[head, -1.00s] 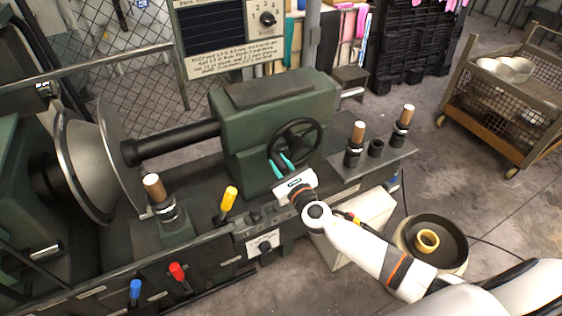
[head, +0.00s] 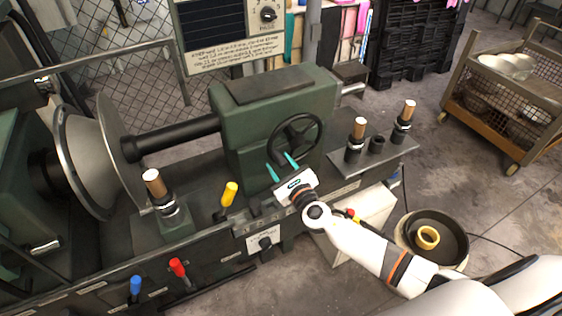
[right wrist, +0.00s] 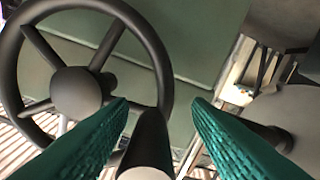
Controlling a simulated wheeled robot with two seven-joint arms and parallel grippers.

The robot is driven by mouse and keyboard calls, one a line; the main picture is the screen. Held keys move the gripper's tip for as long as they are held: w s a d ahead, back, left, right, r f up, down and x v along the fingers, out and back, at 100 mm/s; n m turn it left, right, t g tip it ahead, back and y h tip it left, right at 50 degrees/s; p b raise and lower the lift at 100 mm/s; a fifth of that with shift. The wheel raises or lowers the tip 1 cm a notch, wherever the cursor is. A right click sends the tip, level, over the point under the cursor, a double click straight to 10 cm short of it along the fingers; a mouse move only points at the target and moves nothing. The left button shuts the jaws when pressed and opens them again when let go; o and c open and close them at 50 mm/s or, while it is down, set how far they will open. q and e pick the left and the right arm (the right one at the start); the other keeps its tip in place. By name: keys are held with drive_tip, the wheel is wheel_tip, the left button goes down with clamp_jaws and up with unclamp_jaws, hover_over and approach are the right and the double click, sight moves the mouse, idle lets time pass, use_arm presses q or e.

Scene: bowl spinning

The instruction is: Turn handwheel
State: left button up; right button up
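The black handwheel (head: 296,139) is mounted on the front of the green tailstock (head: 275,100) of the lathe. It has a round hub, spokes and a rim, which show large at the left of the right wrist view (right wrist: 76,93). My right gripper (head: 281,164) is open at the wheel's lower left, its two teal fingers spread apart. In the right wrist view, a dark cylindrical handle (right wrist: 151,135) with a pale end lies between the fingers (right wrist: 160,108) in the picture, with gaps on both sides. Whether the fingertips reach past it is unclear. My left gripper is not in view.
Yellow (head: 229,194), red (head: 178,267) and blue (head: 135,285) levers stick up along the lathe front. Wooden-topped posts stand on the right plate (head: 372,160). A round pan (head: 455,240) holding a yellow ring sits at right. A wire cart (head: 510,90) stands behind.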

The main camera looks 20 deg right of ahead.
drive_tip(key=shift+w+r, duration=0.1)
drive_tip(key=shift+r, duration=0.2)
drive_tip(key=shift+s, duration=0.2)
drive_tip(key=s+d+b, duration=0.1)
drive_tip(key=s, duration=1)
drive_tip(key=shift+s, duration=0.3)
drive_tip(key=s+d+f+m+g+h, duration=0.1)
drive_tip(key=s+d+f+m+g, duration=0.15)
drive_tip(key=f+m, duration=0.55)
drive_tip(key=s+d+f+m+g+h, duration=0.1)
drive_tip(key=s+d+f+m+g, duration=0.2)
drive_tip(key=f, duration=0.8)
drive_tip(key=s+d+f+m+g+h, duration=0.1)
drive_tip(key=s+d+f+m+g, duration=0.2)
drive_tip(key=f+m, duration=0.5)
drive_tip(key=s+a+f+m+g, duration=0.2)
drive_tip(key=s+f+m, duration=0.4)
drive_tip(key=s, duration=0.4)
drive_tip(key=s+a+f+m+g+y, duration=0.1)
drive_tip(key=s+a+f+m+g, duration=0.2)
drive_tip(key=s+f+m, duration=0.4)
drive_tip(key=s+a+f+m+g, duration=0.3)
drive_tip(key=s+f+m, duration=0.3)
drive_tip(key=s, duration=0.8)
drive_tip(key=shift+a+f+m, duration=0.3)
drive_tip(key=shift+a+f, duration=0.05)
drive_tip(key=shift+f, duration=0.5)
